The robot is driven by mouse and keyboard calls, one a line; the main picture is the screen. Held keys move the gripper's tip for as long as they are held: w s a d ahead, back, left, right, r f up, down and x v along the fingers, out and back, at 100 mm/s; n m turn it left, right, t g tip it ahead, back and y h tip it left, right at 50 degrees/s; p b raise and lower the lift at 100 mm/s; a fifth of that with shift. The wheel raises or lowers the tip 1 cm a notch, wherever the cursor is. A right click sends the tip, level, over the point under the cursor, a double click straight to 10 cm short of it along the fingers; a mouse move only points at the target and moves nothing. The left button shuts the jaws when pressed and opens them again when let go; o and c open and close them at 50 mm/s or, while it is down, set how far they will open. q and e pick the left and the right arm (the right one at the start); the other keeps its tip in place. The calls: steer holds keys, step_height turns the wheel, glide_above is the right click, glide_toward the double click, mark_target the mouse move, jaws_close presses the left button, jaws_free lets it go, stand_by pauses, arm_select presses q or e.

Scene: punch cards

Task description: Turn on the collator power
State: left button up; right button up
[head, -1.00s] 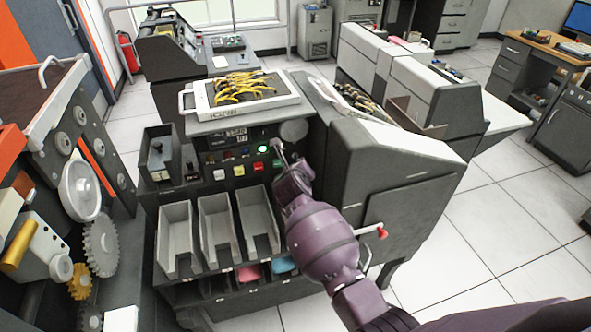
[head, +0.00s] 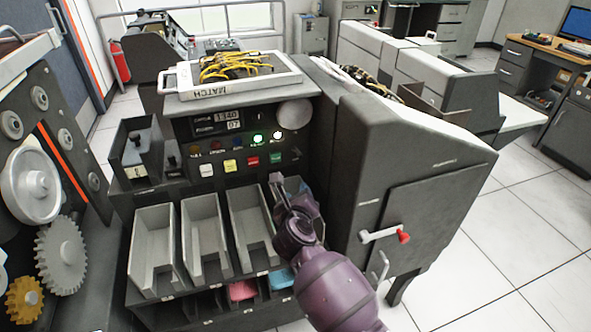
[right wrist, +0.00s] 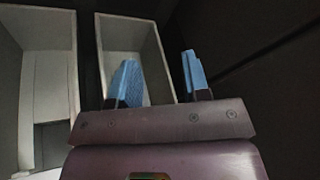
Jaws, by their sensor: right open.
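The collator (head: 345,130) is a dark grey machine with a control panel on its front. A green lamp (head: 257,138) and a white lamp (head: 277,136) glow on the panel. Below them is a row of white, yellow, red and green buttons (head: 253,161). My right gripper (head: 282,186) is open and empty, below the panel's right end in front of the card bins, apart from the buttons. In the right wrist view its blue fingertips (right wrist: 158,78) stand apart over the bins, with nothing between them. My left gripper is not in view.
Pale card bins (head: 153,250) line the collator's lower front. A wired plugboard (head: 232,74) lies on top. A red-knobbed lever (head: 385,235) sticks out at the side. A machine with gears (head: 60,255) stands close at left. White floor (head: 500,260) is clear at right.

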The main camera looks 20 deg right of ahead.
mark_target(298, 152)
step_height(298, 152, up, 4)
steer(key=s+r+m+t+h, duration=0.1)
steer(key=s+m+t, duration=0.1)
steer(key=m, duration=0.5)
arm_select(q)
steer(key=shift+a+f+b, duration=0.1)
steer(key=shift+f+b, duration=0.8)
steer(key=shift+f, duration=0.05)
arm_select(e)
steer(key=x, duration=1.1)
steer(key=shift+w+a+f, duration=0.15)
steer(key=shift+a, duration=0.2)
